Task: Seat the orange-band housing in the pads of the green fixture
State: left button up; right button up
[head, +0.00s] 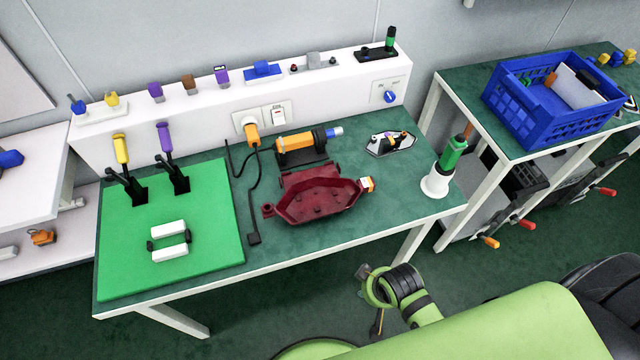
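The dark red housing (318,199) lies on the green-topped bench, its open hollow side facing up. A small orange and white band (367,184) shows at its right end. The green fixture (215,215) is a flat plate at the bench's left. It carries two white pads (170,253) with small black blocks beside them, and nothing lies on the pads. Two clamps, one with a yellow handle (121,150) and one with a purple handle (164,138), stand upright behind the pads. My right gripper (368,298) is low, in front of the bench and apart from the housing; its fingers are unclear. My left gripper is out of view.
A black cable (252,195) lies between fixture and housing. An orange and black tool (300,146) lies behind the housing. A white and green bottle-like item (442,168) stands at the bench's right end. A blue crate (545,105) sits on another table. The fixture's front area is clear.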

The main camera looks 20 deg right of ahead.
jog(key=w+r+m+y+p, duration=0.1)
jog(key=w+r+m+p, duration=0.3)
jog(key=r, duration=0.8)
jog(key=w+r+m+t+y, duration=0.1)
jog(key=w+m+y, duration=0.2)
jog(key=w+m, duration=1.05)
jog(key=shift+s+a+x, duration=0.1)
jog(key=shift+a+x, duration=0.05)
jog(key=shift+x, duration=0.85)
jog(key=shift+s+a+x, duration=0.1)
jog(key=shift+a+x, duration=0.05)
jog(key=shift+x, duration=0.8)
jog(key=shift+s+a+x, duration=0.15)
jog(key=shift+x, duration=0.85)
jog(key=shift+r, duration=0.1)
grip_shut()
